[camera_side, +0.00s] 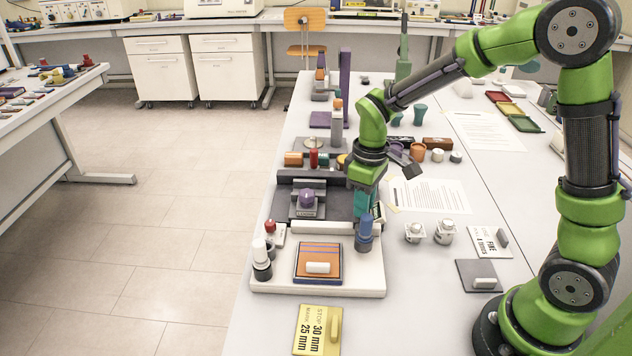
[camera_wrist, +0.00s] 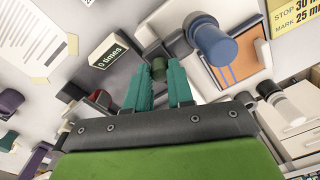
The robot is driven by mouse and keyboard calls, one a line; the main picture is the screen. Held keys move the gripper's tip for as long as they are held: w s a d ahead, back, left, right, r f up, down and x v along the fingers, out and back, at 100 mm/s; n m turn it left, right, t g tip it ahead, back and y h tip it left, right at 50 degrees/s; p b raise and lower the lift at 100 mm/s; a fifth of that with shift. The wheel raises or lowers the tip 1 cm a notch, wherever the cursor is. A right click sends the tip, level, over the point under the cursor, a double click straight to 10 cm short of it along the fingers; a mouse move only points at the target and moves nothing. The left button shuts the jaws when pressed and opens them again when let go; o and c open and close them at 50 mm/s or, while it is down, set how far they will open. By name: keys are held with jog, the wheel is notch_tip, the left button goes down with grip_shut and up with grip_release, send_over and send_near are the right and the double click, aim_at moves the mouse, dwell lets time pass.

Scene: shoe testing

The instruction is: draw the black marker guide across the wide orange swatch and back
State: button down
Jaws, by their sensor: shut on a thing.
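The orange swatch (camera_side: 308,253), with blue lines across it, lies in a dark frame on the white base at the front. In the wrist view the swatch (camera_wrist: 262,46) is partly hidden by a large blue knob. My gripper (camera_side: 362,208) has teal fingers and is low behind the blue knob, apart from the swatch. I cannot tell whether this belongs to the black marker guide. A white-capped black piece (camera_side: 262,262) stands left of the swatch.
The blue knob (camera_side: 365,232) stands close in front of my gripper. A "0 times" card (camera_wrist: 112,52) is beside my fingers. A purple knob (camera_side: 307,198) stands behind the base. A yellow card (camera_side: 318,329) lies in front. The table's left edge is near.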

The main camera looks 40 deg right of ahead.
jog(key=shift+s+d, duration=0.15)
jog(key=shift+d, duration=0.05)
jog(key=c, duration=1)
grip_release()
jog(key=shift+r, duration=0.55)
jog(key=r, duration=1.6)
jog(key=shift+d, duration=0.2)
jog(key=shift+f, duration=0.1)
jog(key=s+m+t, duration=0.2)
jog(key=s, duration=0.2)
jog(key=s+a+f+m+t+y, duration=0.1)
jog(key=s+m+t, duration=0.1)
jog(key=s+m, duration=0.1)
jog(key=s+a+m+t, duration=0.1)
jog(key=s+m+t, duration=0.1)
jog(key=s, duration=0.4)
jog(key=shift+a+f+m+t+y, duration=0.2)
jog(key=shift+m+t+y, duration=0.1)
jog(key=shift+t, duration=0.3)
